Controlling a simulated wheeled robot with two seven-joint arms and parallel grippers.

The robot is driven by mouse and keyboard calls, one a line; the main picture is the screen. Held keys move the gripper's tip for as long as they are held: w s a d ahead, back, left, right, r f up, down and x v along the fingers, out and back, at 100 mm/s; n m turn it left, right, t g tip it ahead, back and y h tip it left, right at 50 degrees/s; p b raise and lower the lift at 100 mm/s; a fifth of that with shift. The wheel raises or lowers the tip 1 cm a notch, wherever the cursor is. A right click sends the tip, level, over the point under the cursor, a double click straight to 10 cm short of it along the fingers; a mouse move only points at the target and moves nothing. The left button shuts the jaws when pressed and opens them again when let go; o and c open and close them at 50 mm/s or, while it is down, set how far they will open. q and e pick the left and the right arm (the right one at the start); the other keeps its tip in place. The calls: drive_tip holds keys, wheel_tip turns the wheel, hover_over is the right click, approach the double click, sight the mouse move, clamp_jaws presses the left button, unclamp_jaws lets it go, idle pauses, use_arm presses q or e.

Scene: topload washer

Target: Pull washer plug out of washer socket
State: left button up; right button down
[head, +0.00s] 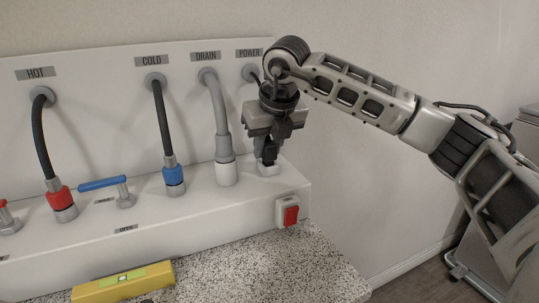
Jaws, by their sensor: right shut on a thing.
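My right gripper (266,157) points straight down at the right end of the white ledge, below the POWER label. It is shut on the washer plug, which is mostly hidden by the dark fingers. A small white block, which looks like the washer socket (268,169), shows on the ledge directly under the fingertips. I cannot tell whether the plug is still seated in it. A grey power outlet fitting (249,73) with a dark cord is on the back panel, and the cord runs behind the gripper. My left gripper is not in view.
The drain hose (217,110), blue-collared cold hose (161,125) and red-collared hot hose (44,140) stand to the left. A blue-handled valve (104,184), a red switch (290,214) and a yellow level (124,284) are nearby. The speckled counter (270,265) is clear at right.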

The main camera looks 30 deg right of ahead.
drive_tip(key=shift+r+p, duration=0.6)
drive_tip(key=shift+r, duration=0.5)
drive_tip(key=shift+r+p, duration=1.05)
drive_tip(key=shift+r, duration=0.45)
drive_tip(key=shift+f, duration=0.1)
